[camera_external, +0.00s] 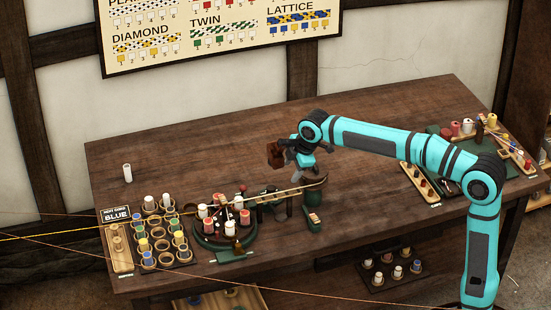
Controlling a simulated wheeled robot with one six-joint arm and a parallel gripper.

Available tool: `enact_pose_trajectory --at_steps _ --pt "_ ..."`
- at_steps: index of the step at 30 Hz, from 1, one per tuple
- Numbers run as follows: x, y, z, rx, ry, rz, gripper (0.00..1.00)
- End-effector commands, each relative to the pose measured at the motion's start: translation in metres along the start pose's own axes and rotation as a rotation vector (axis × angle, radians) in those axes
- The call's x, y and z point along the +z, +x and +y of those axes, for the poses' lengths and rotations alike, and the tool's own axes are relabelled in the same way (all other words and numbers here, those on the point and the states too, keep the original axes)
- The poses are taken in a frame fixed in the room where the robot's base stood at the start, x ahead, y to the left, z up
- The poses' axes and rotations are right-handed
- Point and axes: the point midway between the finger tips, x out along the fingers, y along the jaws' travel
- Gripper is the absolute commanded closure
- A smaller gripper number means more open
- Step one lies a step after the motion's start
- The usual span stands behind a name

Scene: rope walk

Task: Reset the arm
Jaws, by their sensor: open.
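My teal arm (400,143) reaches in from the right over the wooden table. My gripper (292,163) is at its end, above the middle of the table. Its jaws are open, and I see nothing held between them, though the fingers are small and dark here. A brown block-like piece (275,154) shows beside the gripper on its left; I cannot tell whether it touches. Below the gripper is a dark green stand (312,210) with a pale rod running left from it.
The wooden table (190,145) is clear at the back. A round green carrier (211,240) holds red and white bobbins. A rack (172,265) of colored bobbins stands at left, with a lone white bobbin (127,173) behind. Strung cords (85,234) cross at left.

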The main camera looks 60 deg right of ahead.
Motion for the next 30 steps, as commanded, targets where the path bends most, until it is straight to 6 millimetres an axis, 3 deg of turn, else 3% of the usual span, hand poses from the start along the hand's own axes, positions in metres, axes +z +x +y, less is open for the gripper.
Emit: enact_pose_trajectory --at_steps 3,15,30 --pt "0.006 -0.032 -0.018 0.063 0.058 0.053 0.48" --pt "0.032 -0.12 -0.08 0.241 0.257 0.261 0.48" --pt "0.082 -0.205 -0.169 0.392 0.494 0.581 0.48"
